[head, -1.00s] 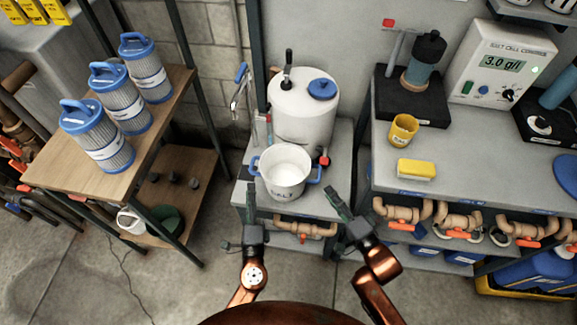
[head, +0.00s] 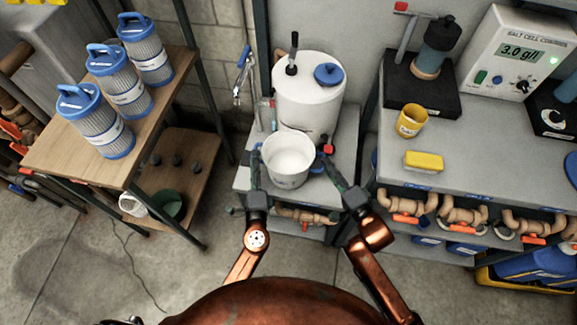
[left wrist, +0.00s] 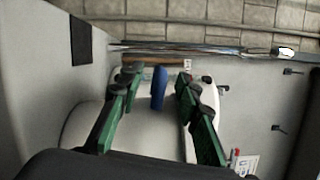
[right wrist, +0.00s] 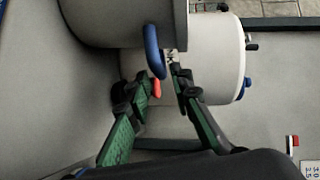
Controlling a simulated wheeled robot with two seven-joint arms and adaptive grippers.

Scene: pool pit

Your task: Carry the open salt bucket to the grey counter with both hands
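The open white salt bucket (head: 287,165) stands upright on a low grey stand (head: 346,135). Its blue side handles are largely hidden by my grippers in the head view. My left gripper (head: 256,162) is open at the bucket's left side; in the left wrist view a blue handle (left wrist: 159,88) shows between its spread fingers. My right gripper (head: 327,165) is open at the bucket's right side; in the right wrist view the other blue handle (right wrist: 153,50) shows just beyond and between its fingertips. The grey counter (head: 485,165) is to the right.
A white tank (head: 308,100) with a blue cap stands right behind the bucket, with a tap (head: 243,75) to its left. A yellow cup (head: 411,121) and yellow sponge (head: 424,161) sit on the counter's left part. The counter's front right is clear. Filter cartridges (head: 95,120) stand on a wooden shelf at left.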

